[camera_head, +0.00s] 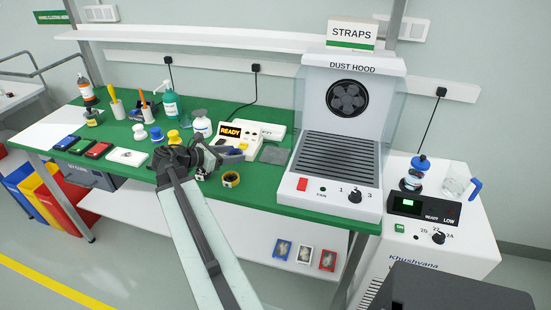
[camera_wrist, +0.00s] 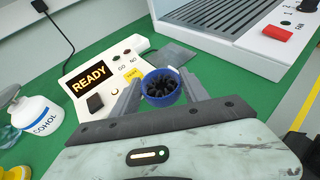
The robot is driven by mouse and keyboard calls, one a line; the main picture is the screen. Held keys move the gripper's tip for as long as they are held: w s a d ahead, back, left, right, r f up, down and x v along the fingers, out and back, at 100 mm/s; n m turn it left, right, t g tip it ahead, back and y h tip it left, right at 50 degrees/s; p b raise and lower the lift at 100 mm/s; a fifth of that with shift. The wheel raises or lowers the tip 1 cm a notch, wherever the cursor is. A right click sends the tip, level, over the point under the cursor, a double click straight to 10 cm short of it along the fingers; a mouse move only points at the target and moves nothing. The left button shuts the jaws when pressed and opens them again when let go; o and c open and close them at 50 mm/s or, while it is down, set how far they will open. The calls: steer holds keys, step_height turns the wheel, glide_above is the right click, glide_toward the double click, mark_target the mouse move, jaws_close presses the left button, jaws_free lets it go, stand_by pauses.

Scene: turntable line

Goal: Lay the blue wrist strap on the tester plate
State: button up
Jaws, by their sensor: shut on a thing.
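The blue wrist strap is a small coiled ring with a dark inside (camera_wrist: 160,87). In the wrist view it sits between the two fingers of my gripper (camera_wrist: 160,92), which is shut on it. In the head view my gripper (camera_head: 222,151) is over the green bench in front of the tester, with a bit of the blue strap (camera_head: 233,152) showing at its tip. The white tester (camera_wrist: 105,75) has a lit READY display. A flat grey plate (camera_wrist: 171,54), also in the head view (camera_head: 273,154), lies right of the tester, beyond the strap in the wrist view.
The dust hood (camera_head: 331,193) stands right of the grey plate. An alcohol bottle (camera_wrist: 37,115) is left of the tester. A roll of tape (camera_head: 231,179) lies near the bench front. Bottles and small cases crowd the left side.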

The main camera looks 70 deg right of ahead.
steer(key=b, duration=0.1)
glide_above(273, 156)
steer(key=shift+w+a+f, duration=0.35)
steer(key=shift+w+f, duration=0.05)
steer(key=shift+f, duration=0.3)
steer(key=shift+s+d+b, duration=0.3)
steer(key=shift+s+d, duration=0.05)
steer(key=shift+d, duration=0.1)
step_height(273, 156, down, 4)
steer(key=b, duration=0.3)
steer(key=shift+a+b, duration=0.1)
steer(key=shift+b, duration=0.3)
steer(key=shift+r, duration=0.25)
steer(key=shift+f, duration=0.15)
steer(key=o, duration=1)
steer(key=shift+o, duration=0.4)
